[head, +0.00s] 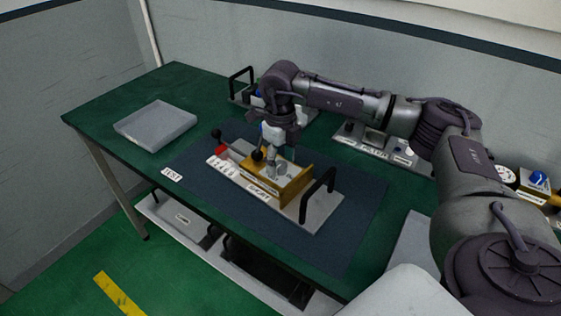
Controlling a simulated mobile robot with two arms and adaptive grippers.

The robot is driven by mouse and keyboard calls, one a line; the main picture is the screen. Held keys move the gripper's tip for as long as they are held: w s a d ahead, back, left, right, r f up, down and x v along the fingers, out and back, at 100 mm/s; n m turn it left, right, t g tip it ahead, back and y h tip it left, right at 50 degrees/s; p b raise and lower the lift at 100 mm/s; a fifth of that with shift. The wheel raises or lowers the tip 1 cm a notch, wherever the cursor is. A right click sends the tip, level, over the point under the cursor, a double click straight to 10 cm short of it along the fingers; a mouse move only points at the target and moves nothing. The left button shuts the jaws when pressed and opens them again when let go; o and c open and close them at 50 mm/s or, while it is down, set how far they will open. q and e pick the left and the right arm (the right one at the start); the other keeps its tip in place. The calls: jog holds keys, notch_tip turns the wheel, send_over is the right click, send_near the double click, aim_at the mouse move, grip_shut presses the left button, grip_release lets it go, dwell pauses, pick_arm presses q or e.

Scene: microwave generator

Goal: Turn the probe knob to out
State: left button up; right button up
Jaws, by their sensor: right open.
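The device on the dark blue mat has a grey base plate (312,213) and a yellow-brown block (296,187). I cannot tell which one is the probe knob. My right gripper (272,164) points down over the block, just right of the black ball knob. It is open and partly covers the top of the device. Contact cannot be made out. My left gripper is not in view.
A black bar handle (318,193) rises from the plate's right end. An empty grey tray (155,126) stands on the green table at left. Other devices stand at the back, beneath my right arm, and at the right edge. The mat's front right is clear.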

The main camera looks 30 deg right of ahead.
aim_at(280, 165)
notch_tip(280, 165, up, 11)
jog(key=shift+r, duration=0.15)
dwell(0.7)
